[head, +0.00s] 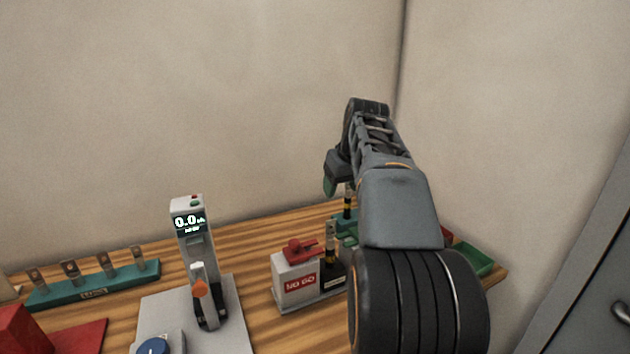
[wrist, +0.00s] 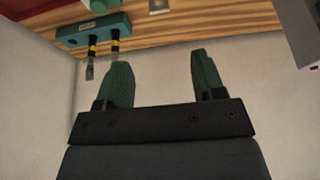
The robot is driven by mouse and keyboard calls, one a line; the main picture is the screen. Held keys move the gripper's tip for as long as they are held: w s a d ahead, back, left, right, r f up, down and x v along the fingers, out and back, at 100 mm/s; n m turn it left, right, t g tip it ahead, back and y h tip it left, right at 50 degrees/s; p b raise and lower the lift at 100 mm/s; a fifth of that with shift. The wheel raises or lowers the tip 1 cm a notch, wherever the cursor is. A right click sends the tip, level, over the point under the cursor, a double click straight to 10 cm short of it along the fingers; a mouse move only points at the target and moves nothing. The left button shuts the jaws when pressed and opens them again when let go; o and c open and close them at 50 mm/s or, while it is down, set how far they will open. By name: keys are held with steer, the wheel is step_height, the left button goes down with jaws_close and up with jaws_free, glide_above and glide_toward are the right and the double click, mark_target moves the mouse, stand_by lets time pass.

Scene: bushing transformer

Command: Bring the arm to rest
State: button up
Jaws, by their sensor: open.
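My arm rises from the front right of the head view and reaches up over the back of the wooden table, bending down at the wrist. My gripper (head: 330,186) shows only a green fingertip there, above the table and close to the back wall. In the wrist view my gripper (wrist: 160,78) has its two green fingers wide apart with nothing between them. Behind the fingers are bare wall and the table edge. The fingers look clear of the teal holder (wrist: 92,33), which has two black-and-yellow pieces at its edge.
On the wooden table (head: 262,230) stand a grey gauge stand (head: 190,225) reading 0.0, a NO GO box (head: 296,282) with a red top, a teal rack (head: 95,285) of metal tabs, and a green tray (head: 473,258) at right. A grey cabinet (head: 590,290) stands far right.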

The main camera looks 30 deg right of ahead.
steer(key=s+a+f+m+g, duration=0.1)
steer(key=a+f, duration=0.2)
steer(key=f, duration=0.2)
steer(key=s+a+f+m, duration=0.1)
steer(key=a+f+m, duration=0.1)
steer(key=f, duration=0.3)
steer(key=s+a+f+n, duration=0.2)
steer(key=s+a+f, duration=0.2)
steer(key=a, duration=0.5)
steer(key=s+a+f+n, duration=0.2)
steer(key=s+a+f, duration=0.3)
steer(key=s+a, duration=0.2)
steer(key=shift+a+f+n+y, duration=0.2)
steer(key=shift+a+n+y, duration=0.1)
steer(key=shift+a, duration=0.6)
